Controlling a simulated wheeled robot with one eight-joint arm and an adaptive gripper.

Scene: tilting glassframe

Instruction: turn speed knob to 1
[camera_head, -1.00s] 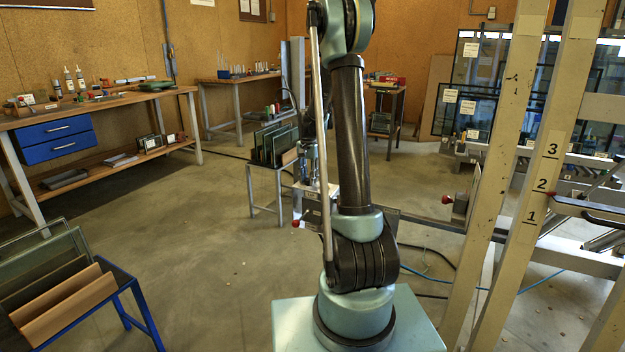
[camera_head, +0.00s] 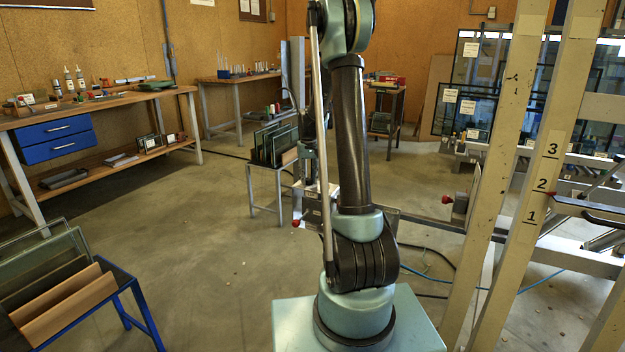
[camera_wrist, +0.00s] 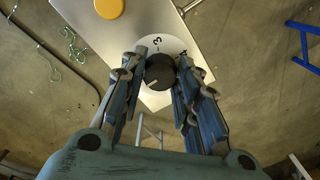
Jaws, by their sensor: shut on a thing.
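In the wrist view, the black round speed knob (camera_wrist: 161,71) sits on a white dial on a silver panel (camera_wrist: 142,16). The numbers 3 and 4 show on the dial near the knob; the 1 cannot be seen. A pale pointer line on the knob points down and to the left in the picture. My gripper (camera_wrist: 160,73) is shut on the knob, with a finger on either side. The fingers hide parts of the dial's left and right sides. In the head view, my arm hides the knob and fingertips.
A yellow button (camera_wrist: 109,8) is on the panel near the knob. In the head view, a glass rack (camera_head: 273,147) stands left of my arm, and a tall beige frame (camera_head: 540,165) stands close on the right. Open floor lies to the left.

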